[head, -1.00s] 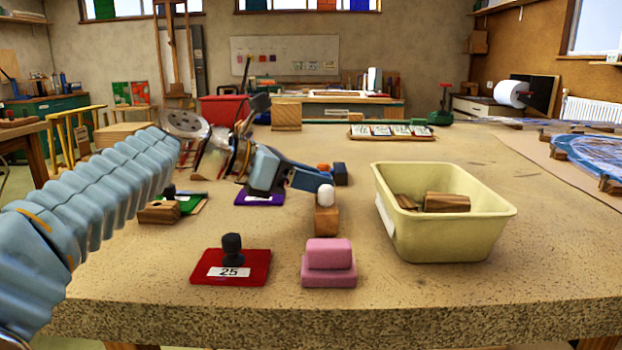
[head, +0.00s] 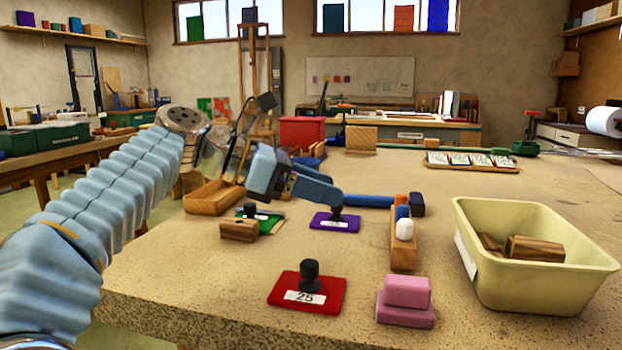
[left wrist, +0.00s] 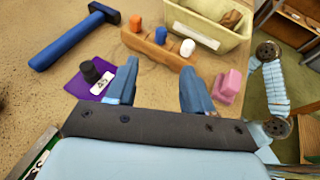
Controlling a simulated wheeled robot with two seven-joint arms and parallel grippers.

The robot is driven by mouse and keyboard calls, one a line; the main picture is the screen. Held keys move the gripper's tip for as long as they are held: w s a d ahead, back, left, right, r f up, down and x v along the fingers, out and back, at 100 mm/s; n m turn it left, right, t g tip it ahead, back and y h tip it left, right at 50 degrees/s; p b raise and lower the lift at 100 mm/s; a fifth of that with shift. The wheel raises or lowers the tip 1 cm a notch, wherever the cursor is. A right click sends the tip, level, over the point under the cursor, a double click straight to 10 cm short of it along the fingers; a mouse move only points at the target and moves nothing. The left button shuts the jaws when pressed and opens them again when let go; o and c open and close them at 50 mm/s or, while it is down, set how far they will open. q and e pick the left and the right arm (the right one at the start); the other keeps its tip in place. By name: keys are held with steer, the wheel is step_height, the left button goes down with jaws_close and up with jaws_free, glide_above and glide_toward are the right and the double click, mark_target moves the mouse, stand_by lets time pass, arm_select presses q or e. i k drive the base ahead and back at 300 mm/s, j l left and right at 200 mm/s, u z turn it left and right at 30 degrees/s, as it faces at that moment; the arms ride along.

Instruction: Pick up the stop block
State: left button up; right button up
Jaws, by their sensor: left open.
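Which thing is the stop block is not certain. A small wooden block (head: 239,230) lies by a green card at the table's left side. Other wooden blocks (head: 535,248) lie in the yellow bin (head: 470,262), and one also shows in the left wrist view (left wrist: 232,18). My left gripper (head: 316,188) is open and empty above the table, near the purple card (head: 350,224). In the left wrist view its jaws (left wrist: 158,90) are apart, with bare table between them and the wooden peg holder (left wrist: 152,45) beyond. My right gripper is not in view.
A red card with a black knob (head: 309,276) and a pink block (head: 405,300) are near the front edge. The peg holder (head: 402,260) stands left of the bin. A blue-handled hammer (head: 368,201) lies behind it. Free table lies behind the bin.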

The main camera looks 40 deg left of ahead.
mark_target(232, 228)
steer(key=k, duration=1.5)
